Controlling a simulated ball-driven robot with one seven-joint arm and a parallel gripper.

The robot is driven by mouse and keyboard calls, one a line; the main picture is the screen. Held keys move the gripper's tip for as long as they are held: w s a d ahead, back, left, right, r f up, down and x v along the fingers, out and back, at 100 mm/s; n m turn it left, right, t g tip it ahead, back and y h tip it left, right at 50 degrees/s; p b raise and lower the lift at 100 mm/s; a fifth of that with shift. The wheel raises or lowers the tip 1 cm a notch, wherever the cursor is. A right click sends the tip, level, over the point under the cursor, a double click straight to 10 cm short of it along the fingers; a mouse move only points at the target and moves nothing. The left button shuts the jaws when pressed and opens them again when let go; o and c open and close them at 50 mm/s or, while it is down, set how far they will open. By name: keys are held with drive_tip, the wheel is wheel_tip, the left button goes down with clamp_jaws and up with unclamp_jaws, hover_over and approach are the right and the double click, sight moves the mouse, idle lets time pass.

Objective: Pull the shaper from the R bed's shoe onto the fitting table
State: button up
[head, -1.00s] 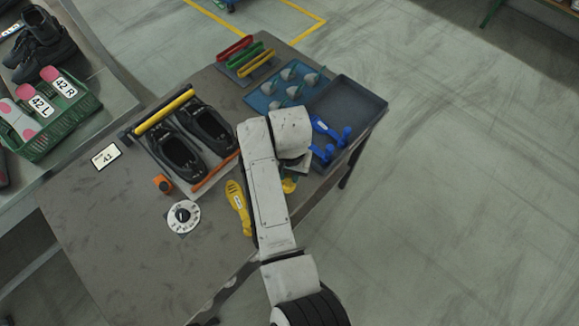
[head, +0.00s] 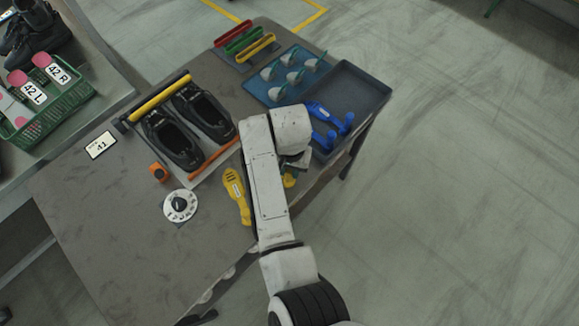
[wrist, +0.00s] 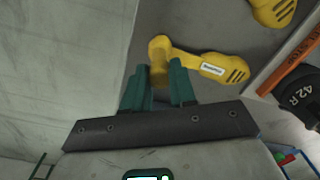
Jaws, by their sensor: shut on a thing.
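My gripper (wrist: 160,85) has green fingers shut on the knobbed end of a yellow shaper (wrist: 208,66) with a white label. The shaper is outside the shoes, over the fitting table (head: 110,215) near its edge; contact with the top is unclear. In the head view my arm hides most of this shaper (head: 289,181) and the gripper. A second yellow shaper (head: 237,195) lies on the table left of my arm, and part shows in the wrist view (wrist: 272,10). Two black shoes (head: 172,140) (head: 203,115) sit side by side on the beds. The wrist view shows a heel marked 42 R (wrist: 297,92).
An orange stop bar (head: 213,161) runs before the shoes. A white dial (head: 180,205), an orange block (head: 158,172) and a card reading 41 (head: 100,145) lie left. A dark tray (head: 350,95) holds blue shapers (head: 325,138). A green crate (head: 50,103) stands far left.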

drive_tip(key=o, duration=1)
drive_tip(key=shift+r, duration=0.1)
wheel_tip(320, 180, up, 3)
drive_tip(key=p, duration=0.3)
drive_tip(key=shift+r, duration=2.9)
